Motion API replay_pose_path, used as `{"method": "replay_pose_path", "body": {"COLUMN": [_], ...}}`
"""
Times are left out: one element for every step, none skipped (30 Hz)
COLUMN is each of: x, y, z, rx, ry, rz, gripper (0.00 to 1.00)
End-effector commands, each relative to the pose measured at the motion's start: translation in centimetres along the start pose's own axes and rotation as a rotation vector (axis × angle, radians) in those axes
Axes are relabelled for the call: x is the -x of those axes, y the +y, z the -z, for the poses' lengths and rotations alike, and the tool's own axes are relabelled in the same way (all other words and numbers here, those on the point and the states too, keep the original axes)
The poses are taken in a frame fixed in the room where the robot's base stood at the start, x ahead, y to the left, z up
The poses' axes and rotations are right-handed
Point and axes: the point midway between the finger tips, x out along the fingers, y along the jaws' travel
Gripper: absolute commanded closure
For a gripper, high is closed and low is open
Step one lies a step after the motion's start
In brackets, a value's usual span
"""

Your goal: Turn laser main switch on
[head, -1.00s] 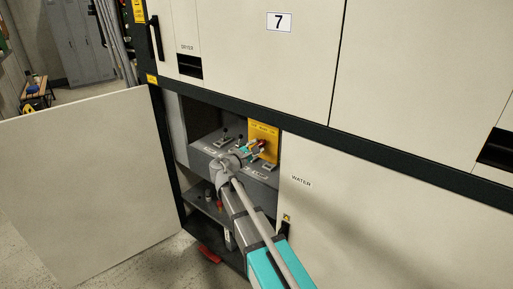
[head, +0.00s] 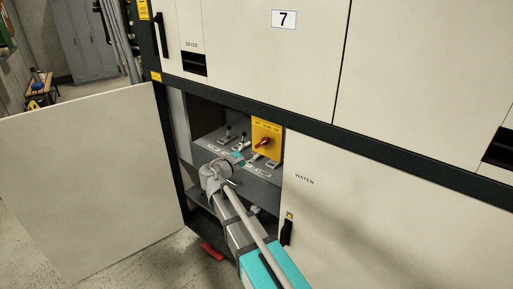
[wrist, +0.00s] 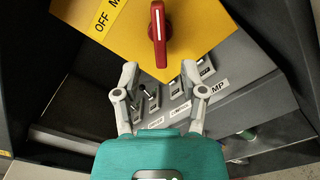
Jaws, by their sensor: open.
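The main switch is a red rotary handle (head: 264,143) on a yellow plate (head: 274,128) inside the open recess. In the wrist view, the red handle (wrist: 158,34) stands roughly upright near the top, and the yellow plate (wrist: 205,25) carries partly cut-off lettering with "OFF". My gripper (head: 240,157) is in front of the recess, to the left of and below the handle in the head view. In the wrist view, my gripper (wrist: 160,70) has its fingers spread, with nothing between them, below the handle and apart from it.
Small lever switches (head: 229,136) sit on a grey sloping panel (head: 262,169) below the yellow plate. An open door panel (head: 90,180) stands at the left. A closed WATER door (head: 380,205) is at the right. A red object (head: 212,251) lies on the floor below.

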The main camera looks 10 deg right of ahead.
Motion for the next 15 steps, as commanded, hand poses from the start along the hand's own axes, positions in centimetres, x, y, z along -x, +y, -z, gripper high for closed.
{"method": "replay_pose_path", "body": {"x": [1.0, 1.4, 2.1, 2.5, 2.9, 3.4, 3.8, 4.2, 4.6, 4.9, 5.2, 5.5, 5.7, 5.8, 6.0], "y": [-0.1, -0.1, -0.1, 0.0, -0.1, -0.1, -0.1, 0.0, 0.0, 0.0, 0.0, 0.0, 0.0, 0.0, 0.0], "z": [-0.1, -0.1, -0.1, 0.0, -0.1, -0.1, -0.1, 0.0, 0.0, 0.0, 0.0, 0.0, 0.0, 0.0, 0.0], "rx": [0.0, 0.0, 0.0, 0.0, 0.0, 0.0, 0.0, 0.0, 0.0, 0.0, 0.0, 0.0, 0.0, 0.0, 0.0], "ry": [0.001, 0.001, 0.001, 0.002, 0.001, 0.001, 0.001, 0.001, 0.001, 0.001, 0.0, 0.0, 0.0, 0.0, 0.0], "rz": [-0.001, -0.001, -0.001, -0.002, -0.001, 0.0, -0.001, -0.001, -0.001, 0.0, 0.0, 0.0, 0.0, 0.0, 0.0], "gripper": [0.46, 0.46, 0.46, 0.46, 0.46, 0.46, 0.46, 0.46, 0.46, 0.46, 0.46, 0.46, 0.46, 0.46, 0.46]}}
